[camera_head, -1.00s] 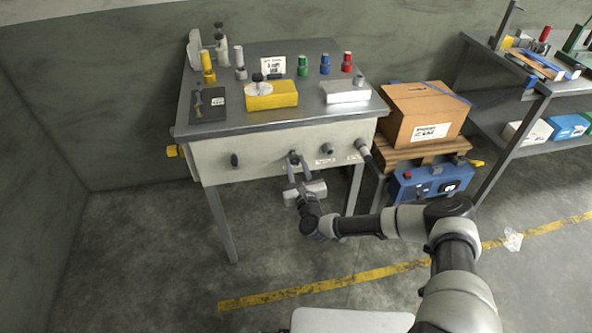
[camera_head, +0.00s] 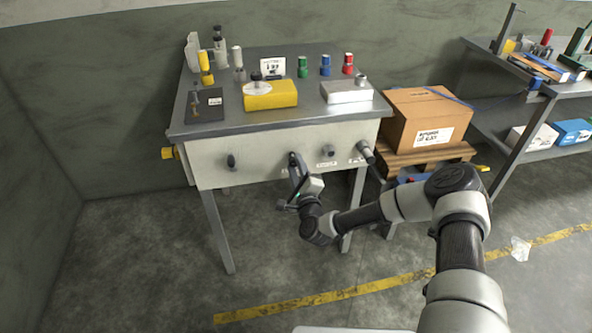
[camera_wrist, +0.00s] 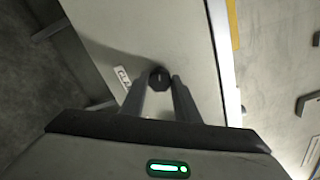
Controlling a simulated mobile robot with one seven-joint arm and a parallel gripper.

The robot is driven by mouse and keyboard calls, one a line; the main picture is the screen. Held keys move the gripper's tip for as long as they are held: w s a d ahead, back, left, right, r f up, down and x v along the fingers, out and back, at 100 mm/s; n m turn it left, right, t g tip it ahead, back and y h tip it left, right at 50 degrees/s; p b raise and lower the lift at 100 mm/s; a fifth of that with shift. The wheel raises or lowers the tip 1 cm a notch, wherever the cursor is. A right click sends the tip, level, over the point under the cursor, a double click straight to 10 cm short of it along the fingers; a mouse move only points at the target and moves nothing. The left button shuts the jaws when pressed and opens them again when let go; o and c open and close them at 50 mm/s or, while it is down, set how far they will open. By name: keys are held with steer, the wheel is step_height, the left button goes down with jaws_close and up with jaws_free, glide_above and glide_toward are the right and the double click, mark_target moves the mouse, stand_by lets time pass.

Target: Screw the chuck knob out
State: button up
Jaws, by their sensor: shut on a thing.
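The knob (camera_wrist: 159,77) is small, dark and round, on the pale front panel (camera_head: 270,157) of the workbench. In the wrist view it sits between the tips of my two fingers. My gripper (camera_wrist: 160,90) is shut on it, and a green light glows on the gripper body. In the head view my gripper (camera_head: 296,165) reaches the panel from below and hides most of this knob. Other dark knobs stand on the same panel, one to the left (camera_head: 231,161) and one to the right (camera_head: 328,151).
A thick grey cylinder (camera_head: 365,152) juts from the panel's right end. A yellow box (camera_head: 270,95) and several coloured bottles stand on the bench top. A cardboard box (camera_head: 425,120) on a pallet is close to the right. The floor below the bench is open.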

steer(key=n+b, duration=0.2)
steer(key=n, duration=0.4)
steer(key=shift+n, duration=0.3)
steer(key=n+b, duration=0.2)
steer(key=n, duration=0.3)
steer(key=n+b, duration=0.3)
steer(key=n, duration=0.2)
steer(key=shift+n, duration=0.4)
steer(key=n+b, duration=0.2)
steer(key=n, duration=0.3)
steer(key=shift+r+b, duration=0.1)
steer(key=shift+b, duration=0.3)
steer(key=n, duration=0.6)
steer(key=shift+a+r, duration=0.1)
steer(key=n, duration=1)
steer(key=shift+n, duration=0.4)
steer(key=n, duration=0.5)
steer(key=shift+n, duration=0.4)
